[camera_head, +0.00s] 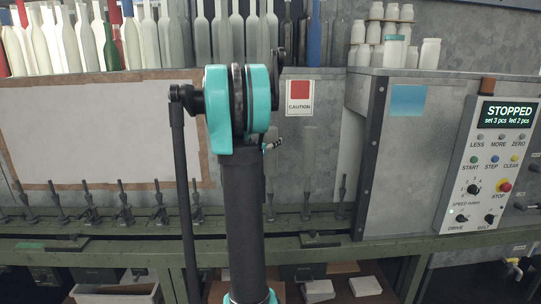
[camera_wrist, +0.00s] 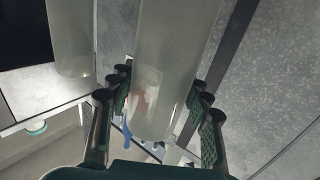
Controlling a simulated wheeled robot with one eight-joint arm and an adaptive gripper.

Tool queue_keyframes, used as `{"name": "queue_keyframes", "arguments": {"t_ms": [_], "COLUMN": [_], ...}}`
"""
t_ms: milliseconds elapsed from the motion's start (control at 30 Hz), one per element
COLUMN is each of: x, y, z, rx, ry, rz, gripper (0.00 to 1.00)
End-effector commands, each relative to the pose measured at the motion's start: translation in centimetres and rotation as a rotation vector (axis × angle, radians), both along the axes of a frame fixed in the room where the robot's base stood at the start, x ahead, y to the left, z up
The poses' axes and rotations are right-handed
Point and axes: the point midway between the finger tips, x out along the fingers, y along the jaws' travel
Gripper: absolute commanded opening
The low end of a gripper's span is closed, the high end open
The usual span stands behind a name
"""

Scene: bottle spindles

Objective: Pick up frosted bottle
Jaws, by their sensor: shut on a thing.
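A pale frosted bottle (camera_wrist: 172,45) fills the middle of the wrist view, its rounded end towards the camera. My gripper (camera_wrist: 160,82) has its green-padded fingers on both sides of this bottle and is shut on it. Another pale frosted bottle (camera_wrist: 70,40) stands to the left in the wrist view, apart from the fingers. In the head view my own arm covers the middle, and the gripper and held bottle are mostly hidden behind it. A grey translucent bottle (camera_head: 309,152) stands upright just right of my arm, over the row of spindles.
Several spindles (camera_head: 124,205) line the green rail (camera_head: 100,228). Many bottles (camera_head: 150,42) stand along the top shelf, with white jars (camera_head: 430,54) at the right. A grey box (camera_head: 412,150) and a control panel (camera_head: 497,165) reading STOPPED bound the right side.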

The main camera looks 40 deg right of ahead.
Motion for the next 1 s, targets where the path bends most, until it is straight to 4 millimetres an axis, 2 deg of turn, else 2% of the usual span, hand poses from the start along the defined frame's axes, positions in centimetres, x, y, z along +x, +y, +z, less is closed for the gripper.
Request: {"name": "queue_keyframes", "arguments": {"t_ms": [267,467,767,1000], "x": [0.0,0.0,0.0,0.0], "y": [0.0,0.0,0.0,0.0], "z": [0.2,1.4,5.8,10.6], "rx": [0.0,0.0,0.0,0.0], "ry": [0.0,0.0,0.0,0.0], "rz": [0.0,0.0,0.0,0.0], "gripper": [0.0,0.0,0.0,0.0]}}
